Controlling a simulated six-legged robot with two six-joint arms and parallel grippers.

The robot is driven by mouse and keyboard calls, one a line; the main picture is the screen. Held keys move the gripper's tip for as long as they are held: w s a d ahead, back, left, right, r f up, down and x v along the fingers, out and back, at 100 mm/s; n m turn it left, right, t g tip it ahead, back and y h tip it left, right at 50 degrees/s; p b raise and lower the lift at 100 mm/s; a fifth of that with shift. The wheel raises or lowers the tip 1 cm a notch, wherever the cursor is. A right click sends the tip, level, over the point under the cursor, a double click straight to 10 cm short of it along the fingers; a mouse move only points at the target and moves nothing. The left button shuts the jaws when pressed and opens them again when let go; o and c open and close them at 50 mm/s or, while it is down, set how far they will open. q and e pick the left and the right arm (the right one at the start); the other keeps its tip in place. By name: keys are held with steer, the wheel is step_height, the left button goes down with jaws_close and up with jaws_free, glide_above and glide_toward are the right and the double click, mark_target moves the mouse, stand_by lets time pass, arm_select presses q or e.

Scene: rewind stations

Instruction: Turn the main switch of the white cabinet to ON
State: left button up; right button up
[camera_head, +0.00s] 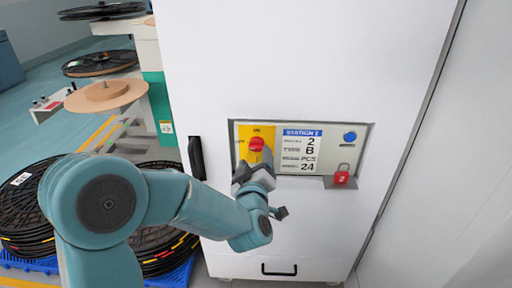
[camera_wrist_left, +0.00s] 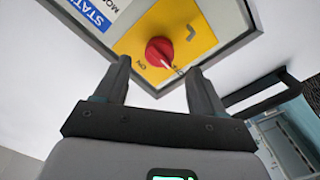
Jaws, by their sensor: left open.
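The white cabinet (camera_head: 300,60) stands in front of me with a grey-framed panel on its door. The main switch is a red rotary knob (camera_head: 257,144) on a yellow plate (camera_head: 243,132) at the panel's left. In the left wrist view the red knob (camera_wrist_left: 159,52) sits on the yellow plate (camera_wrist_left: 196,38), ahead of my fingers; its pale pointer mark is turned away from the ON label. My left gripper (camera_head: 257,178) is open just below the knob. In the left wrist view its two fingers (camera_wrist_left: 158,88) are spread, with nothing between them. My right gripper is not in view.
A black door handle (camera_head: 196,158) is left of the panel. Black reels (camera_head: 22,215) on blue pallets stand at the left.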

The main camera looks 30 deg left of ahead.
mark_target(256, 149)
arm_select(q)
steer(key=shift+x, duration=2.35)
steer(key=c, duration=1.1)
steer(key=shift+o, duration=0.2)
